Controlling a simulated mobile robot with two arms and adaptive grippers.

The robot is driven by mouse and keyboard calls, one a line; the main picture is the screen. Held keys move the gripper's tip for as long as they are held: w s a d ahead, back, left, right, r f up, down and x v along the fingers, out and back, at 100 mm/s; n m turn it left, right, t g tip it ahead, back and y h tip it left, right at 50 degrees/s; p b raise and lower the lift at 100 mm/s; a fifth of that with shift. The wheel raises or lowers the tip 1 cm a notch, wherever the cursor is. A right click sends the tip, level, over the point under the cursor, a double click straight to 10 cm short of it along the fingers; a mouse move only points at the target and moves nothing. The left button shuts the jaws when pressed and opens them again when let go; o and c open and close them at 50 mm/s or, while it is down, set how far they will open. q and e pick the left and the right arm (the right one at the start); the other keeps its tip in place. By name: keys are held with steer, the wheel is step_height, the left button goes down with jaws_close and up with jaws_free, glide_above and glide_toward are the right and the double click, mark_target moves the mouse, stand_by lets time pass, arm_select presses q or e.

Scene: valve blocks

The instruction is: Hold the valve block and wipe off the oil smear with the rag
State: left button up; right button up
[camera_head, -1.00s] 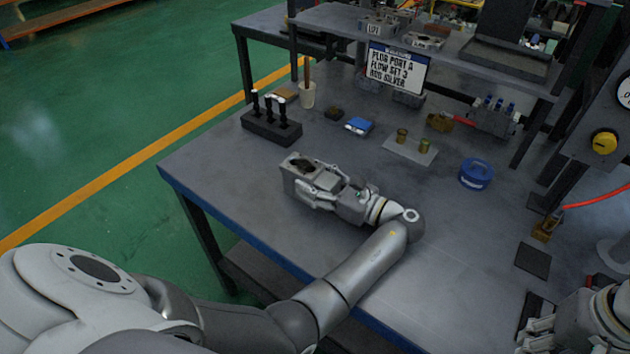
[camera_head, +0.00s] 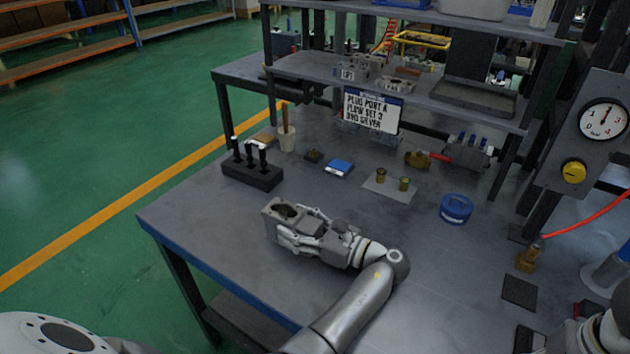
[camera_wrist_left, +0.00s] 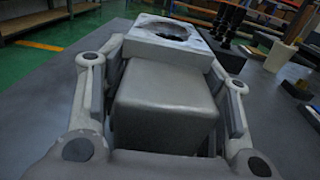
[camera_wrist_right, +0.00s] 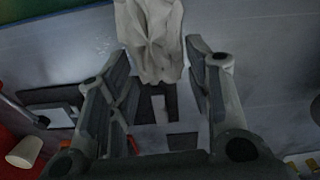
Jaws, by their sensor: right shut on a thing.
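The grey valve block (camera_head: 271,229) stands on the bench, with a dark patch (camera_head: 287,211) on its top face. My left gripper (camera_head: 291,236) is shut on the block from its near right side. In the left wrist view the fingers lie along both sides of the block (camera_wrist_left: 191,44), and the dark patch (camera_wrist_left: 163,30) shows on its top. In the right wrist view my right gripper (camera_wrist_right: 157,50) is shut on a pale crumpled rag (camera_wrist_right: 152,32). In the head view only part of my right arm shows, at the lower right corner; its fingers and the rag are out of sight.
A black holder (camera_head: 252,174) with upright tools and a beige cup (camera_head: 287,139) stand behind the block. A blue round container (camera_head: 456,208) and a small plate (camera_head: 390,188) with brass parts are to the right. A sign (camera_head: 371,109) hangs at the back. Bench around the block is clear.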

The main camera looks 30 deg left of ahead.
arm_select(q)
steer(key=o, duration=0.4)
steer(key=shift+c, duration=0.2)
step_height(320, 180, up, 10)
stand_by(0.4)
